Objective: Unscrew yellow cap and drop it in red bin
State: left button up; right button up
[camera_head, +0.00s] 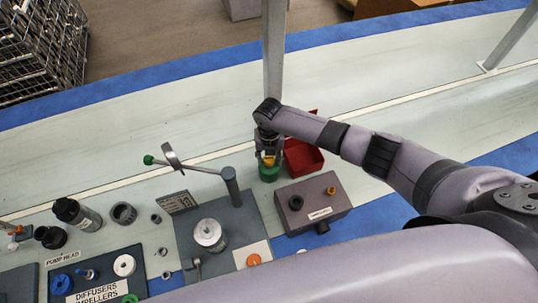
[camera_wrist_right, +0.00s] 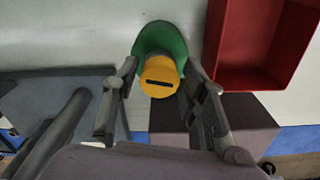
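The yellow cap (camera_head: 269,160) sits on a green round part (camera_head: 268,174) on the light table. In the right wrist view the cap (camera_wrist_right: 160,76) shows a dark slot across its face, with the green part (camera_wrist_right: 161,38) behind it. My right gripper (camera_head: 267,152) is above the cap. Its fingers (camera_wrist_right: 159,72) stand apart on either side of the cap, with a narrow gap at the left; contact at the right is unclear. The red bin (camera_head: 303,158) is just right of the gripper, partly hidden by my arm; it also shows in the wrist view (camera_wrist_right: 235,78). My left gripper is out of view.
A mauve box (camera_head: 345,207) with a small orange-yellow fitting (camera_head: 331,190) stands in front of the bin. A grey fixture (camera_head: 228,230) with a post and green-tipped lever (camera_head: 184,165) is at the left. Dark bottles and rings lie farther left. The table beyond the gripper is clear.

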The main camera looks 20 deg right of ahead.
jog(key=m+p, duration=0.1)
jog(key=m, duration=0.4)
jog(key=shift+r+p, duration=0.1)
jog(key=shift+p, duration=0.25)
jog(key=m+p, duration=0.1)
jog(key=m, duration=0.2)
jog(key=m+p, duration=0.2)
jog(key=m, duration=0.4)
jog(key=shift+s, duration=0.1)
jog(key=shift+m+p, duration=0.3)
jog(key=shift+m, duration=0.8)
grip_shut()
